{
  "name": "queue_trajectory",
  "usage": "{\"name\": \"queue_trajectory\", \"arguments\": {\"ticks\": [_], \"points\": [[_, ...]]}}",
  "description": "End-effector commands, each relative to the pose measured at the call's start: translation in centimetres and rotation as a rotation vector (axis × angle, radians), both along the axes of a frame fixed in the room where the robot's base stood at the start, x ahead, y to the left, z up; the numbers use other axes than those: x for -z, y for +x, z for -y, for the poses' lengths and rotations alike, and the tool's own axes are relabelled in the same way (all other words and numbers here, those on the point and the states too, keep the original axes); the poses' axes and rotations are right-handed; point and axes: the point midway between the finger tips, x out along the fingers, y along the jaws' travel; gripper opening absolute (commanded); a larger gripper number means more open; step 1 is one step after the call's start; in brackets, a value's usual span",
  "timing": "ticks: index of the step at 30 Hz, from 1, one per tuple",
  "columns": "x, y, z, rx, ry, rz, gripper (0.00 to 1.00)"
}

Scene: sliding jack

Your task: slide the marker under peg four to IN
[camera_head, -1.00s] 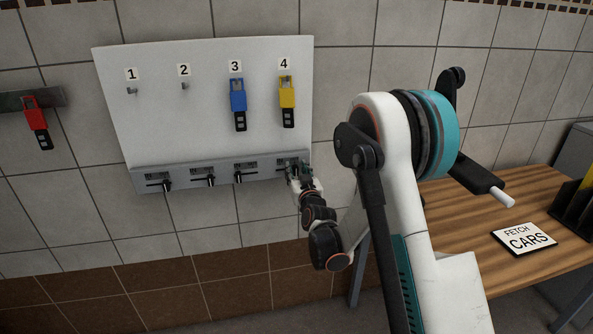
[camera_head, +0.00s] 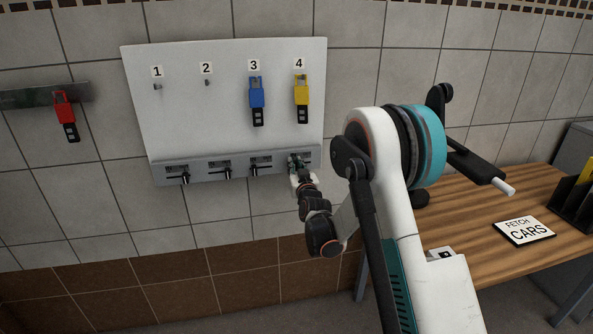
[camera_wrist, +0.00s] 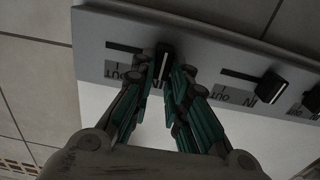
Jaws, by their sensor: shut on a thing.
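The white board has a grey slider strip (camera_head: 213,173) along its bottom. A yellow tag (camera_head: 302,97) hangs on peg four, at the right. My gripper (camera_head: 295,165) is at the strip below it. In the wrist view, which is upside down, my gripper (camera_wrist: 166,82) is shut on the black marker (camera_wrist: 166,53) of peg four. That marker is at the right end of its slot (camera_wrist: 124,47) there, away from the OUT label (camera_wrist: 133,74). Its IN label is mostly hidden by my fingers.
A blue tag (camera_head: 257,97) hangs on peg three; pegs one and two are bare. A red tag (camera_head: 64,108) hangs on a rail at left. A wooden table (camera_head: 455,215) stands at right.

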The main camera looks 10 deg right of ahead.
Motion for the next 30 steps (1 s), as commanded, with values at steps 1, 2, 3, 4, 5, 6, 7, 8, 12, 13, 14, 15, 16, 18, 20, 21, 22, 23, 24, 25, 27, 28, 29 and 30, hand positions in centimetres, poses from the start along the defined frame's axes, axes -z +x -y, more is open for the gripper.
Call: {"name": "queue_trajectory", "arguments": {"ticks": [1,2,3,4,5,6,7,8,12,13,14,15,16,18,20,21,22,23,24,25,27,28,29,30], "points": [[0.1,0.0,-0.3,-0.003,0.000,-0.002,0.00],[0.1,0.0,-0.3,-0.004,0.000,-0.002,0.00],[0.1,0.0,-0.3,-0.004,0.000,-0.002,0.00],[0.1,0.0,-0.3,-0.004,0.000,-0.002,0.00],[0.1,0.0,-0.4,-0.005,0.001,-0.002,0.00],[0.1,0.0,-0.4,-0.005,0.001,-0.002,0.00],[0.1,0.0,-0.4,-0.005,0.001,-0.002,0.00],[0.1,0.0,-0.4,-0.005,0.001,-0.002,0.00],[0.1,0.0,-0.5,-0.006,0.001,-0.003,0.35],[0.1,0.0,-0.4,-0.006,0.001,-0.003,0.35],[0.1,0.0,-0.4,-0.006,0.001,-0.003,0.35],[0.1,0.0,-0.4,-0.005,0.000,-0.002,0.35],[0.1,0.0,-0.4,-0.005,0.000,-0.002,0.35],[0.1,0.0,-0.3,-0.004,0.000,-0.002,0.35],[0.1,0.0,-0.3,-0.004,0.000,-0.002,0.35],[0.1,0.0,-0.3,-0.004,0.000,-0.002,0.35],[0.1,-0.1,-0.3,-0.004,0.000,-0.002,0.35],[0.0,-0.2,-0.3,-0.004,0.000,-0.002,0.35],[0.0,-0.4,-0.3,-0.004,0.000,-0.002,0.35],[0.0,-0.7,-0.3,-0.003,0.000,-0.002,0.35],[0.1,-1.6,-0.3,-0.003,0.000,-0.002,0.35],[0.0,-2.0,-0.3,-0.004,0.000,-0.002,0.35],[0.0,-2.6,-0.3,-0.004,0.000,-0.002,0.35],[0.0,-3.4,-0.3,-0.004,0.000,-0.002,0.35]]}}
